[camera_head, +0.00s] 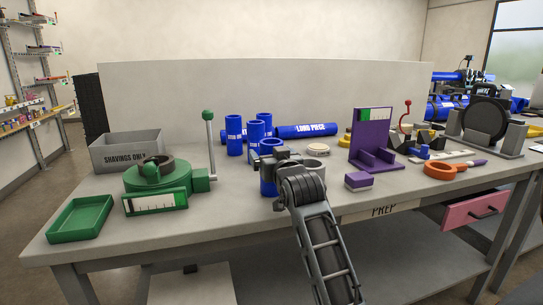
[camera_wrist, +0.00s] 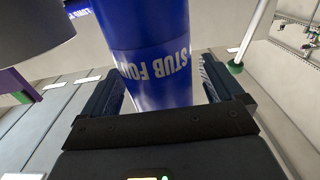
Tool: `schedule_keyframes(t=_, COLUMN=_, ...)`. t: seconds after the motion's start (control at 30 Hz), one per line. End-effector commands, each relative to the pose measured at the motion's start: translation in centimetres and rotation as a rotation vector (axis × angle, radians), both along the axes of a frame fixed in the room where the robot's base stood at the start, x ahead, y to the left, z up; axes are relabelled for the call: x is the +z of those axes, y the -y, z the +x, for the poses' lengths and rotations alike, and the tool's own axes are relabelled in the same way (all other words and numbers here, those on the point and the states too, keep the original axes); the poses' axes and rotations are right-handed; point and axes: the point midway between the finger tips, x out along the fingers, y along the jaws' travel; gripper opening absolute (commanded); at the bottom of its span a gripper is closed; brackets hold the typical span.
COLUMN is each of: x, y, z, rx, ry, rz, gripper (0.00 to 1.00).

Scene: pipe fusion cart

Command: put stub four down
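Stub four (camera_head: 268,181) is a blue cylinder with white lettering, near the front middle of the bench. In the wrist view stub four (camera_wrist: 158,72) stands between the two fingers, its lettering facing me. My gripper (camera_head: 272,160) is around it, with the fingers (camera_wrist: 163,82) close against its sides, and looks shut on it. My wrist hides part of the stub in the head view. Its underside is hidden, so I cannot tell whether it touches the bench.
Several blue stubs (camera_head: 233,135) stand behind my gripper, before a long blue pipe (camera_head: 306,131). A green clamp with a lever (camera_head: 210,150) stands left, a purple stand (camera_head: 372,145) right.

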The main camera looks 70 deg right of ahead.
Motion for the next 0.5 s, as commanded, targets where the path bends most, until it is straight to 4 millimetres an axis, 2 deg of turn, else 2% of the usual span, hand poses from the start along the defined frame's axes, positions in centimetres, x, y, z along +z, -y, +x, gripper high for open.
schedule_keyframes(t=0.3, x=0.5, y=0.0, z=0.0, rx=0.000, ry=0.001, rz=-0.001, gripper=0.96)
schedule_keyframes(t=0.5, x=0.2, y=-2.1, z=-1.7, rx=0.001, ry=0.000, rz=0.000, gripper=0.96)
